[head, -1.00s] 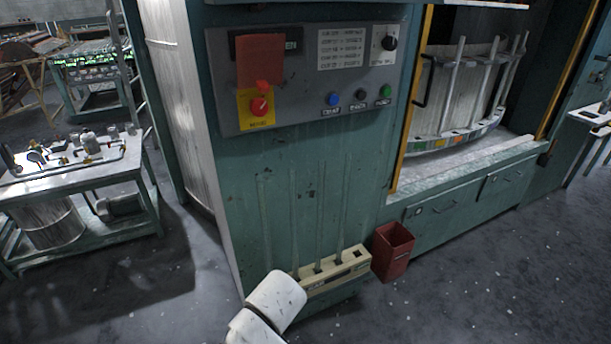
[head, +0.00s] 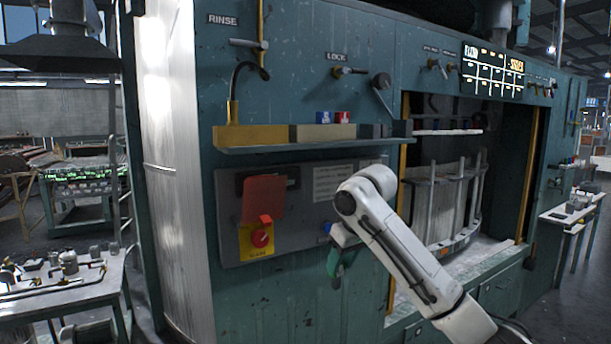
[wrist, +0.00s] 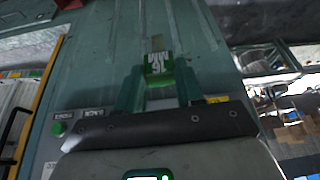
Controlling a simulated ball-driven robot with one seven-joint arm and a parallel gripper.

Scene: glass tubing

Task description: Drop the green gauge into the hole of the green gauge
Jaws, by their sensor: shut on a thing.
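The green gauge (wrist: 158,66) is in the wrist view, a small green block with white markings and a grey metal tip. My gripper (wrist: 158,80) is shut on it, with one green finger on each side. In the head view my gripper (head: 338,262) is partly hidden by my arm, in front of the cabinet's control panel and below the shelf. The gauge cannot be told apart from the fingers there. A blue block (head: 323,117) and a red block (head: 342,117) sit side by side on a tan holder (head: 310,133). I cannot make out a green gauge's hole.
The shelf (head: 300,147) juts from the cabinet above my gripper. The panel bears a red emergency knob (head: 262,238) and a red tag (head: 264,198). An open bay (head: 440,190) lies right. A cluttered table (head: 60,285) stands left.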

